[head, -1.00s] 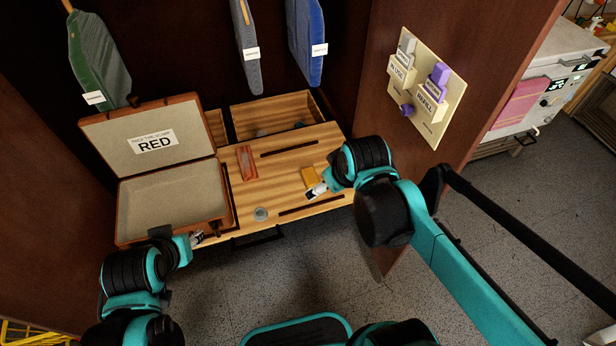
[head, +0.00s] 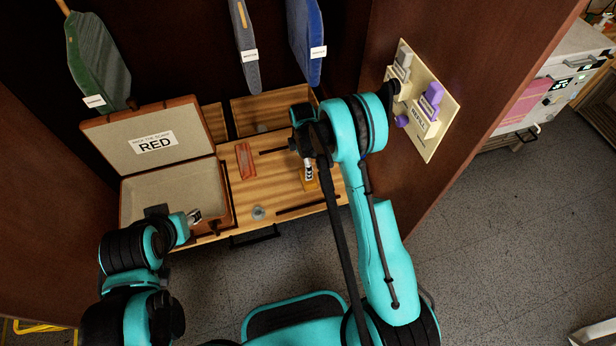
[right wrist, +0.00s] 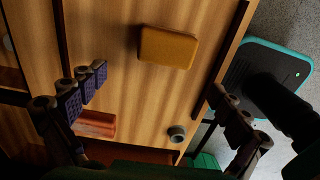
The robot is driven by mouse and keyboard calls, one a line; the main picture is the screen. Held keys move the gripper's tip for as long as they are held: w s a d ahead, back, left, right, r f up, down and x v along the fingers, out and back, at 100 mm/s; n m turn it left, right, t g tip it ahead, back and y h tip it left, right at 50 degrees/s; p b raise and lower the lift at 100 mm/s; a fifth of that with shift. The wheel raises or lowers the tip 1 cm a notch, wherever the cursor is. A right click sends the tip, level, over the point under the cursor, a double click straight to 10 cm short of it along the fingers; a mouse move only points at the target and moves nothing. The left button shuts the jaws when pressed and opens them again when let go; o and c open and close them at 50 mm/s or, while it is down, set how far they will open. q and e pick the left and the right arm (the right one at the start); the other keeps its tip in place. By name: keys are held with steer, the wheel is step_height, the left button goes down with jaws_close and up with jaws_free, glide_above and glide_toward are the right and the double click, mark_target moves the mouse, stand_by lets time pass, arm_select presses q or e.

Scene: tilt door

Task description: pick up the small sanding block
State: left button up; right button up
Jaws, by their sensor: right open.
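An orange-yellow block (right wrist: 168,47), which looks like the small sanding block, lies flat on the wooden worktop (right wrist: 118,30). In the head view this block (head: 311,184) is partly hidden by my right gripper (head: 308,172), which points down above it. In the right wrist view my right gripper (right wrist: 155,98) has its fingers wide apart with nothing between them, and the block lies beyond them toward the top. My left gripper (head: 195,217) is over the front of the open case; its fingers are too small to read.
A reddish block (head: 245,160) and a small grey round piece (head: 258,213) lie on the worktop, which has dark slots. The open brown case (head: 226,196) stands at its left. A panel with purple handles (head: 440,130) is on the right wall.

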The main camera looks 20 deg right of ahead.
mark_target(304, 175)
step_height(304, 175, down, 3)
steer(key=shift+s+f+b, duration=0.1)
steer(key=shift+f+b, duration=0.05)
steer(key=shift+b, duration=0.35)
steer(key=f, duration=0.1)
steer(key=f+b, duration=0.1)
steer(key=f, duration=0.1)
steer(key=f+b, duration=0.1)
steer(key=f, duration=0.1)
steer(key=shift+s+d, duration=0.25)
steer(key=shift+s, duration=0.05)
steer(key=shift+r, duration=0.15)
steer(key=shift+c, duration=1.3)
steer(key=c, duration=1)
